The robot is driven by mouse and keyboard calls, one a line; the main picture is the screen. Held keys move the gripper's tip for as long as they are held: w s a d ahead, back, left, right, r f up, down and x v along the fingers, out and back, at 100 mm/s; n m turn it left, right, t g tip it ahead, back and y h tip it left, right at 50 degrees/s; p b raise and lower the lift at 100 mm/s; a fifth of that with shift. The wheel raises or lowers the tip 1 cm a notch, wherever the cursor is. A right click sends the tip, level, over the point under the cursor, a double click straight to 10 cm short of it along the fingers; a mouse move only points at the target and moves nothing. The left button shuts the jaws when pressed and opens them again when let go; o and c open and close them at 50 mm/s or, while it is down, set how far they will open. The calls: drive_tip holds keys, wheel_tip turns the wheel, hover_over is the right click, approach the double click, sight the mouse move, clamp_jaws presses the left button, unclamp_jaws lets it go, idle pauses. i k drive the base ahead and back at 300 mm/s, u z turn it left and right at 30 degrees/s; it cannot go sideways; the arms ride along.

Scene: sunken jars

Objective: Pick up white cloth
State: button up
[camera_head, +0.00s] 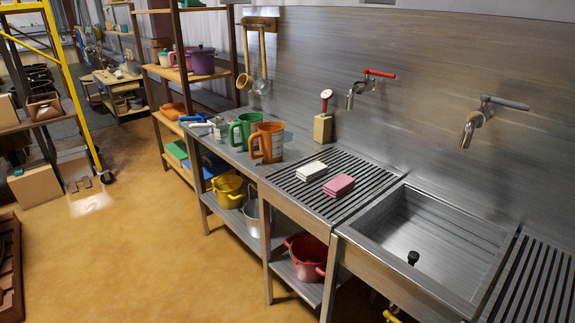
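The white cloth (311,171) is a small folded block lying flat on the dark slatted drainboard (290,186) of the steel counter, left of the sink. A similar folded pink cloth (339,186) lies just to its right and nearer to me. The two are close together, but a narrow gap seems to show between them. My gripper is not in view.
An orange jug (268,142) and a green jug (244,131) stand left of the cloths. A block with a red-topped brush (323,124) stands behind. The sink (425,243) and two wall taps are to the right. Open floor (150,240) lies left.

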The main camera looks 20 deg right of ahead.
sight(307, 174)
drive_tip(key=u, duration=0.7)
drive_tip(key=i, duration=1.05)
drive_tip(key=u, duration=0.5)
